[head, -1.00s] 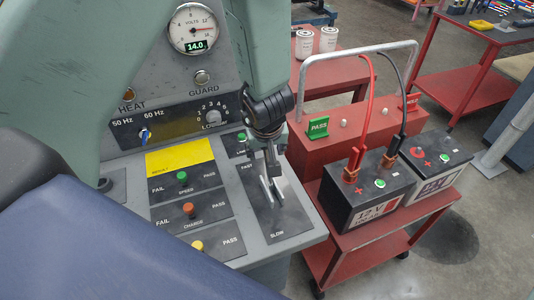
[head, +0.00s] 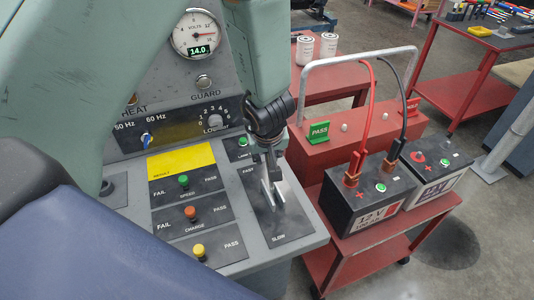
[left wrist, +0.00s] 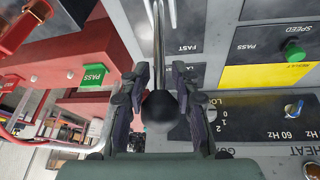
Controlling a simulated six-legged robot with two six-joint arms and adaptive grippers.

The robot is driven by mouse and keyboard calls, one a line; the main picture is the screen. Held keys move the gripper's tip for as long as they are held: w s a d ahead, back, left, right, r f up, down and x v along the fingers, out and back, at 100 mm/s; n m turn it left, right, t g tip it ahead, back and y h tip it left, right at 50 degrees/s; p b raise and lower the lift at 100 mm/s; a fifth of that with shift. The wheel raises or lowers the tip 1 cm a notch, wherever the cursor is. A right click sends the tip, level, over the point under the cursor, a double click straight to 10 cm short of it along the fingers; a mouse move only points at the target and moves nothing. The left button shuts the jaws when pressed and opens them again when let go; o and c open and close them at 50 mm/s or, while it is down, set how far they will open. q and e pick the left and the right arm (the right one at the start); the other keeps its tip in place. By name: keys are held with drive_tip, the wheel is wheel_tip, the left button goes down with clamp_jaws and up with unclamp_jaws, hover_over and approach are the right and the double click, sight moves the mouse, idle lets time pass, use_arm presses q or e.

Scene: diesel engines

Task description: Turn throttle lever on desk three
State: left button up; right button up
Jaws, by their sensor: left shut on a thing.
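The throttle lever has a black ball knob (left wrist: 160,110) on a metal rod, seen in the left wrist view. Its dark slotted plate (head: 290,220) is marked FAST at the far end and SLOW at the near end in the head view. My left gripper (head: 270,172) reaches down over this plate, near the FAST end. In the left wrist view the fingers of my left gripper (left wrist: 158,82) stand on both sides of the knob and are shut on it. In the head view the gripper hides the knob. My right gripper is in neither view.
Left of the plate is a panel with a green speed button (head: 183,180), a red charge button (head: 190,212) and a yellow button (head: 199,250). A voltmeter (head: 195,35) reads 14.0. Right of the desk, a red cart (head: 345,245) carries batteries and cables.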

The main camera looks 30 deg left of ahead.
use_arm(q)
drive_tip(key=shift+w+r, duration=0.1)
drive_tip(key=shift+w, duration=0.05)
clamp_jaws()
drive_tip(key=shift+w+a+p, duration=0.3)
drive_tip(key=shift+a+p, duration=0.05)
drive_tip(key=shift+p, duration=0.35)
drive_tip(key=shift+w+a+f, duration=0.15)
drive_tip(key=shift+w+f, duration=0.05)
drive_tip(key=o, duration=0.6)
unclamp_jaws()
drive_tip(key=shift+r, duration=0.15)
drive_tip(key=o, duration=0.5)
drive_tip(key=shift+s+f, duration=0.15)
drive_tip(key=shift+f, duration=0.05)
drive_tip(key=shift+s, duration=0.1)
drive_tip(key=shift+v, duration=3.65)
drive_tip(key=shift+r, duration=0.1)
